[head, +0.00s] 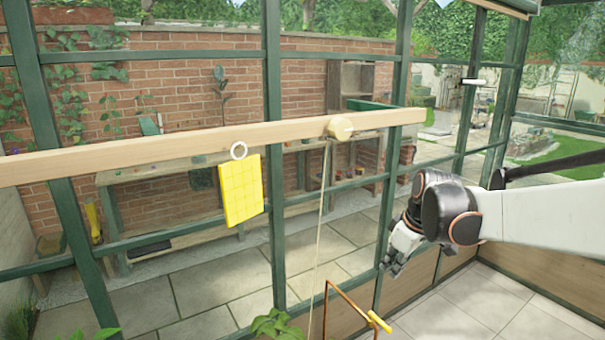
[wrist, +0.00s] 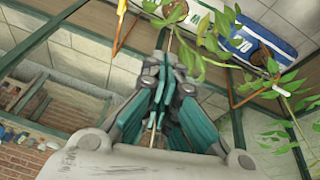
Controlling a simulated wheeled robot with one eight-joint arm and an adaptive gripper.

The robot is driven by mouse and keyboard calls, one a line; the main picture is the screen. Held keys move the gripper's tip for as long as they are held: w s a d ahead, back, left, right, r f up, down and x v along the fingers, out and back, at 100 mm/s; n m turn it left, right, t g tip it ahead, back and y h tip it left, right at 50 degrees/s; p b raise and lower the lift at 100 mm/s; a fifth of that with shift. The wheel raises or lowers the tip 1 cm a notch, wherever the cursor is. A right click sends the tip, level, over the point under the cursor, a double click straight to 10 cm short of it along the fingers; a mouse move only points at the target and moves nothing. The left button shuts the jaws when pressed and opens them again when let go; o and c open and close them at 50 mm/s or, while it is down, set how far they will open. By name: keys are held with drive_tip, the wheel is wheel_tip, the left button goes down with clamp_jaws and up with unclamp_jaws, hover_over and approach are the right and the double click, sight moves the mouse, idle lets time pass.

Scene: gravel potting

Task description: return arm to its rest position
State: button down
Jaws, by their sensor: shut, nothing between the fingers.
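My gripper (head: 390,266) hangs at the end of my white and black arm, right of centre in the head view, with its fingers pointing down and to the left. It is in the open air in front of the green glasshouse frame, below the wooden beam and apart from it. In the wrist view my gripper (wrist: 170,62) shows with its teal-lined fingers shut and nothing held. A thin cord shows near the fingers there; I cannot tell whether it touches them.
A wooden beam (head: 230,139) crosses the head view, with a round wooden disc (head: 341,128), a hanging cord (head: 321,200) and a yellow card (head: 240,190). Below are a copper-coloured frame (head: 327,300) and a plant (head: 275,325). A blue and white bag (wrist: 240,38) shows in the wrist view.

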drive_tip(key=s+a+r+m+t+h, duration=0.1)
drive_tip(key=s+m+t, duration=0.2)
drive_tip(key=s, duration=2.3)
drive_tip(key=m, duration=0.5)
drive_tip(key=shift+a+t+h, duration=0.3)
drive_tip(key=shift+t, duration=0.1)
